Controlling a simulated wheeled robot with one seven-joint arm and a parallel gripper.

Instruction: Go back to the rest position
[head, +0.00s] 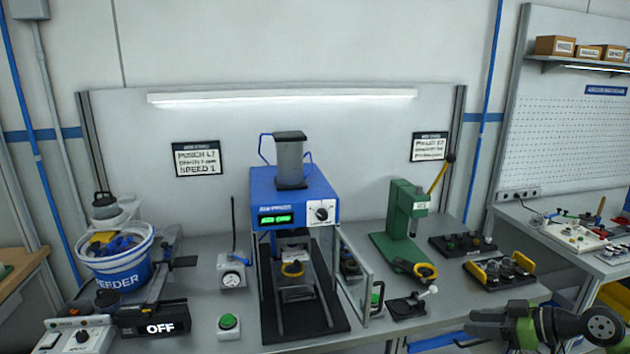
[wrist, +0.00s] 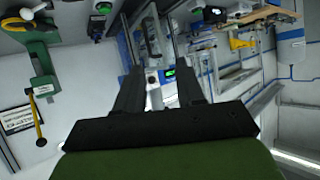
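My gripper (wrist: 160,82) shows in the wrist view with its two dark fingers apart and only the distant bench between them. In the head view my green and black arm (head: 545,325) is at the lower right, in front of the bench's right end. The black end of the arm points left there, and its fingers are too unclear to read. The blue press (head: 293,190) stands at the middle of the bench, with an open clear door on its right side. No object shows in my gripper.
A green hand press (head: 402,212) with a yellow lever stands right of the blue press. A feeder bucket (head: 117,262) and an OFF box (head: 160,326) are at the left. Black fixtures (head: 500,270) sit near my arm. A second bench (head: 570,243) is at the right.

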